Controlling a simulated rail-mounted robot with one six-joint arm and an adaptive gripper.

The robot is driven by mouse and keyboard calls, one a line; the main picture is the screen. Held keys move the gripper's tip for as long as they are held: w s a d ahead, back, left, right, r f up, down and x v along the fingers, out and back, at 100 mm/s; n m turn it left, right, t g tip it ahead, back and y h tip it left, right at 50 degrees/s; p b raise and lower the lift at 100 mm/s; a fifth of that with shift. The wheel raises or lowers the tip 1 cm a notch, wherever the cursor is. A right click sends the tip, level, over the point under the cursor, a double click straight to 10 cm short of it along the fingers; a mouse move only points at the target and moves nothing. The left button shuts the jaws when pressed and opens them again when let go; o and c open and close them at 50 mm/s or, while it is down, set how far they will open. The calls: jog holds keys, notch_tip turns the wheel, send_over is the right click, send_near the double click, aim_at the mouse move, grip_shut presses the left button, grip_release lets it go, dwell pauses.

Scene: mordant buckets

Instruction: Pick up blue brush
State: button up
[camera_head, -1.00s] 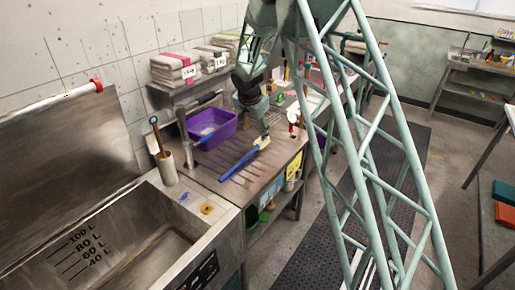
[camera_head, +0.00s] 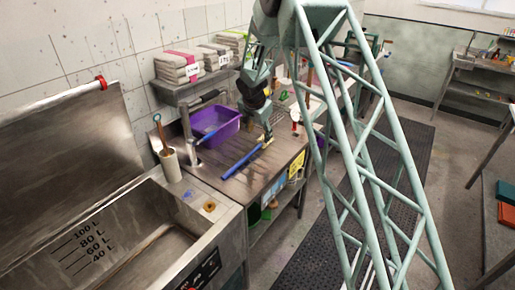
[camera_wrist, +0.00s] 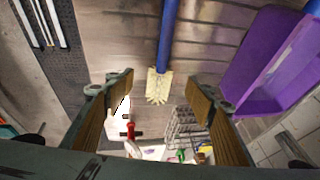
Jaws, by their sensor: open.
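In the wrist view the blue handle (camera_wrist: 169,35) runs up out of the picture and the cream bristle head (camera_wrist: 158,86) shows between my fingers. My gripper (camera_wrist: 157,95) is open and empty, its two fingers apart on either side of the head. In the head view my gripper (camera_head: 267,138) is over the bristle end; whether it touches is unclear.
A purple tub (camera_head: 228,134) stands just behind the brush, close to my right finger in the wrist view. A wire rack (camera_wrist: 184,128) and a red-topped white bottle (camera_wrist: 131,133) are nearby. A sink (camera_head: 120,215) and a holder with a wooden-handled tool (camera_head: 171,165) stand left.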

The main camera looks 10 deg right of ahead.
send_over(260, 143)
jog(key=s, duration=0.3)
jog(key=shift+w+a+f, duration=0.1)
jog(key=shift+a+f, duration=0.1)
jog(key=shift+f, duration=1)
jog(key=shift+w+a+f, duration=0.1)
jog(key=shift+a+f, duration=0.1)
jog(key=shift+f, duration=0.95)
jog(key=shift+f+p, duration=0.1)
jog(key=shift+p, duration=0.2)
jog(key=shift+p+x, duration=0.55)
jog(key=shift+x, duration=1.95)
jog(key=shift+a, duration=0.15)
jog(key=shift+c, duration=0.2)
jog(key=shift+w, duration=0.1)
jog(key=c, duration=1)
jog(key=shift+r, duration=0.2)
